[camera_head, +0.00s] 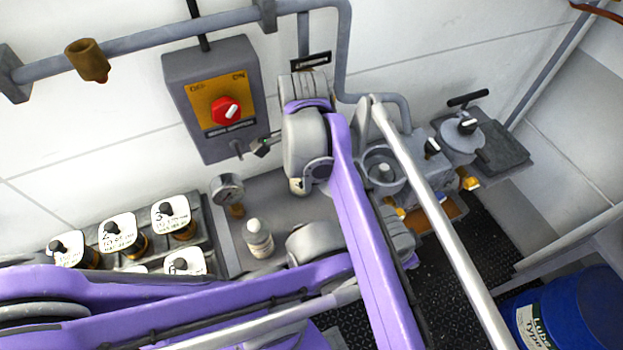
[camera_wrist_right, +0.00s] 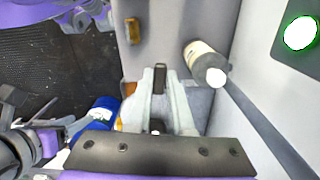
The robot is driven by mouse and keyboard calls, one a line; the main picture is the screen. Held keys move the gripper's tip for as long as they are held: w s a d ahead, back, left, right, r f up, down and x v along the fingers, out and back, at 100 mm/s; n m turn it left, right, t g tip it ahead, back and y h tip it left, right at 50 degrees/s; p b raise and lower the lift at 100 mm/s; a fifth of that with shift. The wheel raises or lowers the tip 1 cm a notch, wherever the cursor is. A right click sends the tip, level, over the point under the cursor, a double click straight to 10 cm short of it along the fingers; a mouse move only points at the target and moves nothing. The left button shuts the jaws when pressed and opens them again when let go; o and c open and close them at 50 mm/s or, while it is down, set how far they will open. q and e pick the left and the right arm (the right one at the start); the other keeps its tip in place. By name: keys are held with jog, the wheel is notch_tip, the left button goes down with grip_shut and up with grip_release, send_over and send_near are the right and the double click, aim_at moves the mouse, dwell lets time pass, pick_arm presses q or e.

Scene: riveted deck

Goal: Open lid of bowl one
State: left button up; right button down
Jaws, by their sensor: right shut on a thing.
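Bowl one appears to be the round grey bowl (camera_head: 383,168) on the bench, partly behind a pale tube of my own. I cannot tell bowl one's lid clearly. My right gripper (camera_head: 265,145) is beside the wall box, left of the bowls. In the right wrist view its pale fingers (camera_wrist_right: 158,95) are closed around a small dark part (camera_wrist_right: 160,78). My left arm crosses the bottom; its gripper is hidden.
The wall switch box (camera_head: 211,100) has a red knob. Several labelled jars (camera_head: 120,235) are at left. A blue drum (camera_head: 570,315) stands at lower right. Pipes run along the wall.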

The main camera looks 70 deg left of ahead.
jog(key=shift+a, duration=0.2)
dwell(0.3)
jog(key=c, duration=0.8)
grip_release()
notch_tip(320, 180, up, 11)
jog(key=shift+p, duration=0.3)
jog(key=shift+f, duration=0.15)
